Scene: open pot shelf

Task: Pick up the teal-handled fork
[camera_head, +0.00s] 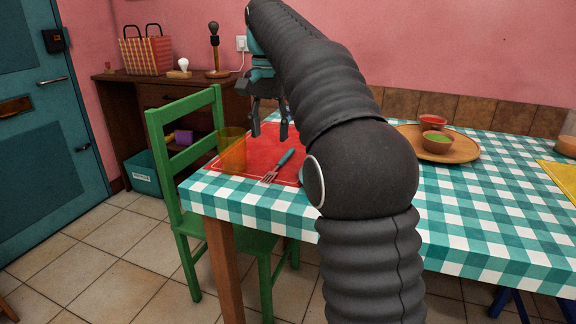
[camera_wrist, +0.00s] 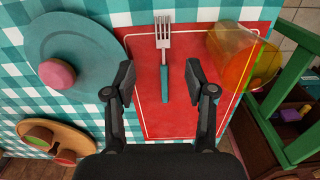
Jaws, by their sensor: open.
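The teal-handled fork (camera_head: 280,166) lies flat on a red placemat (camera_head: 262,142) near the table's left end. In the wrist view the fork (camera_wrist: 164,84) has its metal tines pointing up the picture and its teal handle toward my gripper. My gripper (camera_head: 269,136) is open and empty above the placemat, and in the head view it shows behind the fork. In the wrist view my gripper (camera_wrist: 161,84) has its two fingers apart, one on each side of the handle's line. No contact with the fork shows.
An orange translucent cup (camera_head: 232,150) stands beside the fork, on the placemat's edge. A teal plate (camera_wrist: 98,83) with a pink round thing (camera_wrist: 57,74) lies on the other side. A wooden tray (camera_head: 458,153) holds small bowls. A green chair (camera_head: 175,135) stands against the table's left end.

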